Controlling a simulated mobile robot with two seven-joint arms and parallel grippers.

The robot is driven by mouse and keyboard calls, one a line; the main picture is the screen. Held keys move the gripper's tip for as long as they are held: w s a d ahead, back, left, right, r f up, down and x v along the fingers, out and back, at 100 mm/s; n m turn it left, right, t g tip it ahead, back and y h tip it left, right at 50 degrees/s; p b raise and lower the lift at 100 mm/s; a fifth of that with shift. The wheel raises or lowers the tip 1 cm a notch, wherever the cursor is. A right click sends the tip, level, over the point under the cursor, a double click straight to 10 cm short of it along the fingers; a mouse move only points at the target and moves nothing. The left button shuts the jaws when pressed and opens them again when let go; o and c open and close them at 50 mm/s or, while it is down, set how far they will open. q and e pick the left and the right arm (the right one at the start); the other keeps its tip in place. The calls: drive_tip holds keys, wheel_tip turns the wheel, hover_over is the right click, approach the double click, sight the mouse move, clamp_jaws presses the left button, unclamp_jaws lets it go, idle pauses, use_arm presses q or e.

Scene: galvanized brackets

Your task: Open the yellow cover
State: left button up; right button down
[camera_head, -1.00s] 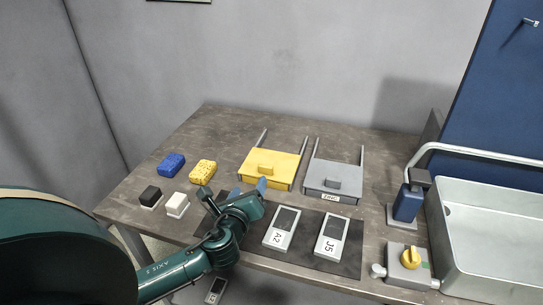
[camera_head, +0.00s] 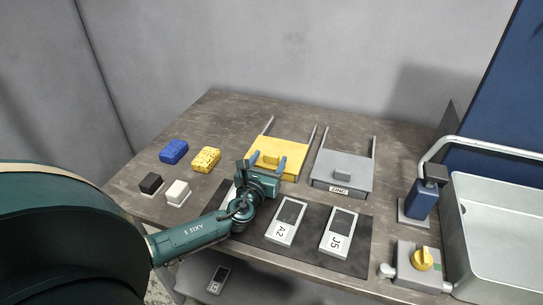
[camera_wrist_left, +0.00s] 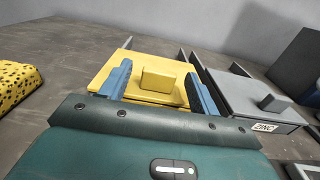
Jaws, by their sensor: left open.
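The yellow cover (camera_head: 287,147) is a flat sliding lid with a raised block handle (camera_head: 268,158) near its front edge, set between two grey rails on the table. It also shows in the left wrist view (camera_wrist_left: 122,68), with its handle (camera_wrist_left: 157,79) in the middle. My left gripper (camera_head: 266,164) is open at the cover's front edge. Its blue fingers stand on either side of the handle, apart from it, in the left wrist view (camera_wrist_left: 158,88). Whether the fingertips touch the cover I cannot tell. My right gripper is not in view.
A grey cover (camera_head: 345,168) labelled ZINC sits to the right. Devices A2 (camera_head: 287,220) and J5 (camera_head: 338,232) lie in front. A sink (camera_head: 500,195) stands at right.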

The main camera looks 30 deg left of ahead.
sight(275, 148)
use_arm(q)
drive_tip(key=shift+x, duration=1.35)
drive_tip(key=shift+c, duration=0.3)
clamp_jaws()
drive_tip(key=shift+b+x, duration=0.75)
drive_tip(key=shift+x, duration=1)
drive_tip(key=shift+o, duration=0.3)
unclamp_jaws()
drive_tip(key=shift+s, duration=0.15)
drive_tip(key=v, duration=1.2)
drive_tip(key=shift+s+d, duration=0.1)
drive_tip(key=shift+s, duration=0.45)
